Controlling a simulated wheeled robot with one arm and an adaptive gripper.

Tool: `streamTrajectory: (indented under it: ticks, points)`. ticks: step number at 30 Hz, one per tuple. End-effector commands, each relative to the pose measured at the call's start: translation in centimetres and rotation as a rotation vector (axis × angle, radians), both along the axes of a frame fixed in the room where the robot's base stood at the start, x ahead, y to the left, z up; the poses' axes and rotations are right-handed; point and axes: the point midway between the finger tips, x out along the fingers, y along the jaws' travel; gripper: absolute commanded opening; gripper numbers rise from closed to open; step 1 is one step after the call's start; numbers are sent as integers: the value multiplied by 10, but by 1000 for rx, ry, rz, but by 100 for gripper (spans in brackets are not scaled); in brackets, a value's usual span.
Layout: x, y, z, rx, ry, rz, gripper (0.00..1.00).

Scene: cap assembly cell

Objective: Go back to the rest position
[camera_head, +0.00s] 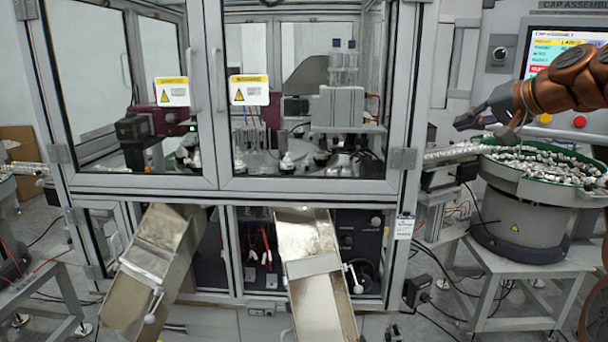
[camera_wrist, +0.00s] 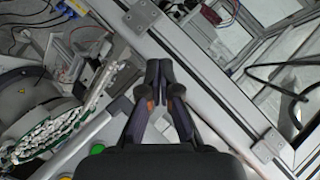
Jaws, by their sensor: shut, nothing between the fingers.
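My gripper (camera_head: 470,122) is at the upper right in the head view, held in the air to the left of the control panel and above the bowl feeder. Its fingers point left, toward the machine cabinet. In the wrist view my gripper (camera_wrist: 157,72) has its two dark fingertips together with nothing between them. Below it there runs a grey frame beam (camera_wrist: 190,88) of the machine. My orange-brown arm reaches in from the right edge of the head view.
The bowl feeder (camera_head: 520,213), full of small parts, stands below my gripper. A control panel with buttons and a screen (camera_head: 563,50) is behind my arm. The glazed cabinet (camera_head: 205,185) fills the middle, with two metal chutes, left (camera_head: 150,262) and right (camera_head: 318,285), sticking out.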

Motion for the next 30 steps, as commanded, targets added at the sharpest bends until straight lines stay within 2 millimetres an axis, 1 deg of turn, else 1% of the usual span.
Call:
streamTrajectory:
  ticks: [1,3,8,12,14,15,17,21,26,29,30]
  points:
    - [-4,14,-10,-2,31,15,0]
    - [-9,28,-24,-9,71,29,0]
    - [-26,62,-58,-31,166,65,0]
    - [-47,90,-88,-60,245,96,0]
    - [-56,101,-102,-75,280,110,0]
    - [-64,108,-111,-85,305,119,0]
    - [-75,118,-123,-103,336,132,0]
    - [-104,138,-156,-146,415,163,0]
    - [-142,157,-193,-202,503,198,0]
    - [-168,167,-214,-241,554,219,0]
    - [-179,170,-224,-256,578,229,0]
